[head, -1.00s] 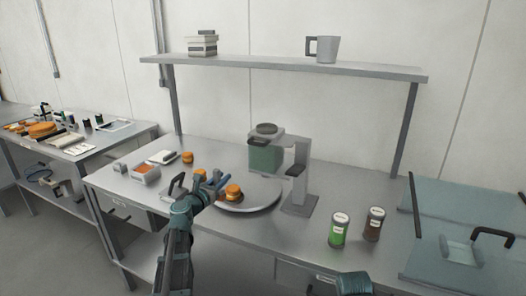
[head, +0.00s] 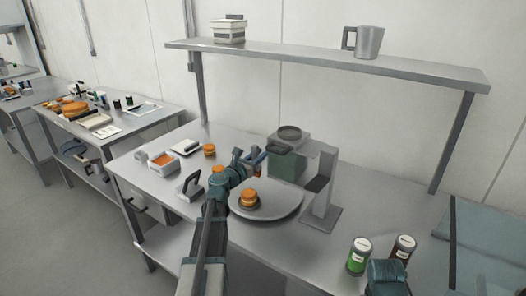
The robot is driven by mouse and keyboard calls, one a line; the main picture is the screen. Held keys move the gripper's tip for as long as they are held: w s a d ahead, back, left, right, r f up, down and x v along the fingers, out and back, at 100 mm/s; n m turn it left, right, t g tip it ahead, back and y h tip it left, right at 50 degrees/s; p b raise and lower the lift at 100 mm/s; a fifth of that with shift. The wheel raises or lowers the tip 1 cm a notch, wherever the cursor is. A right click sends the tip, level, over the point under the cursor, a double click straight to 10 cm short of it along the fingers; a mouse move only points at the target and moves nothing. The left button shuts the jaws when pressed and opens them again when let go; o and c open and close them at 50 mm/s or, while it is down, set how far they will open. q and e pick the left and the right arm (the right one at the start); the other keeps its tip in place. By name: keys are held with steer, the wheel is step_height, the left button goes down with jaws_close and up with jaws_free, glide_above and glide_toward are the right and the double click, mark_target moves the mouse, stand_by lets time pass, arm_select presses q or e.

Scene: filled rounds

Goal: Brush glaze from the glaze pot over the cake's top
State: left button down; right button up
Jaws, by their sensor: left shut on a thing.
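A small orange-brown round cake (head: 249,196) sits on a dark base on the round grey plate (head: 283,212). My left gripper (head: 257,160) is behind and above this cake, close to the front left of the green container (head: 285,166). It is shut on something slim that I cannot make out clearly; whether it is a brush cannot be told. I cannot tell for sure which vessel is the glaze pot. My right gripper is not in view; only a teal part of that arm shows at the bottom right.
A grey stand (head: 322,190) rises beside the plate. Two more rounds (head: 209,150), a tray with orange contents (head: 163,161) and a handled grey tool (head: 190,187) are to the left. A green jar (head: 358,256) and a brown jar (head: 402,248) stand at right. A shelf (head: 330,62) spans above.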

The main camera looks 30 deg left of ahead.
arm_select(q)
steer(key=shift+s+f, duration=0.1)
step_height(320, 180, down, 6)
steer(key=b, duration=0.6)
steer(key=shift+f+b, duration=0.9)
steer(key=shift+b, duration=0.05)
stand_by(0.6)
steer(key=a, duration=0.4)
steer(key=shift+w+a+r, duration=0.1)
steer(key=shift+w+r, duration=0.05)
steer(key=shift+w, duration=0.05)
stand_by(0.4)
